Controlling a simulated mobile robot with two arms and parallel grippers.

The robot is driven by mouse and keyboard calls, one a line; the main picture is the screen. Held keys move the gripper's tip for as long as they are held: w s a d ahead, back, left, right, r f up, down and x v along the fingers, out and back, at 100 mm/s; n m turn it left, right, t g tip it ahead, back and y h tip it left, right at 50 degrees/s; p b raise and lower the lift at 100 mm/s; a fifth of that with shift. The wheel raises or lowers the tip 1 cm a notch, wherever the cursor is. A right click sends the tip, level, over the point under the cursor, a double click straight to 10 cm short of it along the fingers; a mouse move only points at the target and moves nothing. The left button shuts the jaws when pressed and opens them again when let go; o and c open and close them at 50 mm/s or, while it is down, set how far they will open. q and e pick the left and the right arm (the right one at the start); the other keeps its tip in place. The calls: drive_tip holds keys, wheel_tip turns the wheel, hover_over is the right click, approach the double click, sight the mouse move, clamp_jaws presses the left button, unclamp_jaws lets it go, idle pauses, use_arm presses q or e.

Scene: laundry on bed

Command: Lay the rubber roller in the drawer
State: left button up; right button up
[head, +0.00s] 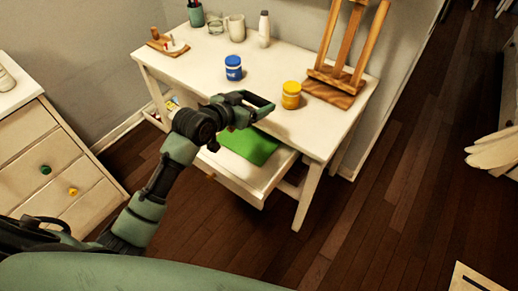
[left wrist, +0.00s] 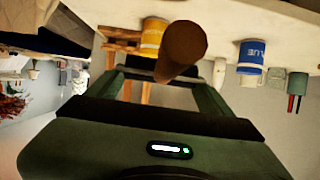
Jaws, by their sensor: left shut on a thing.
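My left gripper (head: 262,103) is over the front edge of the white desk, above the open drawer. In the left wrist view it is shut on a brown cylinder, seen nearly end-on, which looks like the rubber roller (left wrist: 186,42). I cannot make out the roller in the head view. The white drawer (head: 236,183) is pulled out under the desktop, and a flat green sheet (head: 250,146) lies in it. My left forearm hides part of the drawer's left side. My right gripper is not in view.
On the desk (head: 205,65) stand a blue paint jar (head: 233,68), a yellow paint jar (head: 291,95) close to my gripper, and a wooden easel (head: 340,75). Mugs, a pen cup and a white bottle (head: 264,29) are at the back. A dresser (head: 45,150) is at left.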

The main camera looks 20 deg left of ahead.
use_arm(q)
wheel_tip(320, 180, down, 14)
drive_tip(key=shift+w+a+f+b, duration=0.1)
drive_tip(key=shift+w+a+b, duration=0.05)
drive_tip(key=shift+b, duration=0.65)
drive_tip(key=shift+f+b, duration=0.55)
drive_tip(key=shift+f, duration=1.75)
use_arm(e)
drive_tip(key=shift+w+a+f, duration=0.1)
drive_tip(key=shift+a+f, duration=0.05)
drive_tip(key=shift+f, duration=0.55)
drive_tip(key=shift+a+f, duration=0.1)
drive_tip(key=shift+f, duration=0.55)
use_arm(q)
drive_tip(key=shift+f, duration=0.1)
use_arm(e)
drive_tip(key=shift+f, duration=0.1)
